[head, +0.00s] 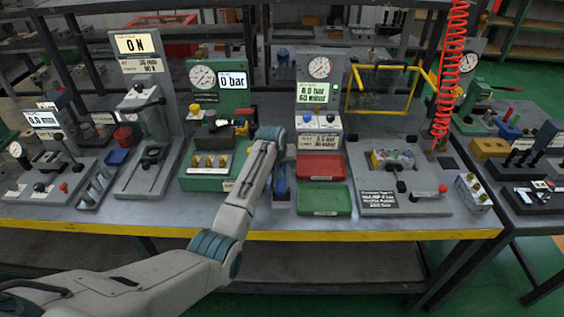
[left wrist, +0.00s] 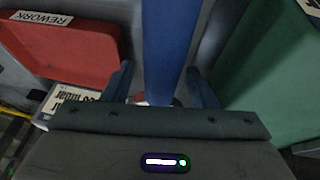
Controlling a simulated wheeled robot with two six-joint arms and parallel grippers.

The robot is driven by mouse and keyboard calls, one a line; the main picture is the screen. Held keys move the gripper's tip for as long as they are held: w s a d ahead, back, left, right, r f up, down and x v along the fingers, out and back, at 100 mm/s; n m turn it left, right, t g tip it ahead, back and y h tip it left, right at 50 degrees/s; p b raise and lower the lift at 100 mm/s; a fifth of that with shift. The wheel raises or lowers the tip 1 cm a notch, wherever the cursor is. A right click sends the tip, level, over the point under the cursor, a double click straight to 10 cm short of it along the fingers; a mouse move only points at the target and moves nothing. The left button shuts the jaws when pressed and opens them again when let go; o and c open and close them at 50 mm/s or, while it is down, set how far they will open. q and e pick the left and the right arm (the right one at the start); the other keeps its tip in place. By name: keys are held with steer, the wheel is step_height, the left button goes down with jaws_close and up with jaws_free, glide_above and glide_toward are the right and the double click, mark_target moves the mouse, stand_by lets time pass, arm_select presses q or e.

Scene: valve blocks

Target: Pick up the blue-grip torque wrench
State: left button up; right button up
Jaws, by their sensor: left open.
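The blue grip of the torque wrench (left wrist: 168,45) runs down the middle of the left wrist view, between the two fingers of my left gripper (left wrist: 160,75). Gaps show on both sides of the grip, so the fingers are open around it and not closed on it. In the head view, part of the blue wrench (head: 280,187) shows below my left gripper (head: 279,155), between the green station and the trays. The rest of the wrench is hidden by my gripper and arm. My right gripper is not in view.
A red tray (head: 320,167) labelled REWORK and a green tray (head: 324,199) lie just right of the wrench. The green gauge station (head: 207,183) stands close on its left. A valve block fixture (head: 395,159) sits further right. The bench has a yellow front edge (head: 330,236).

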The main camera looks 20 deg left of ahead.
arm_select(q)
steer(key=shift+s, duration=0.1)
jaws_close()
steer(key=shift+r, duration=0.1)
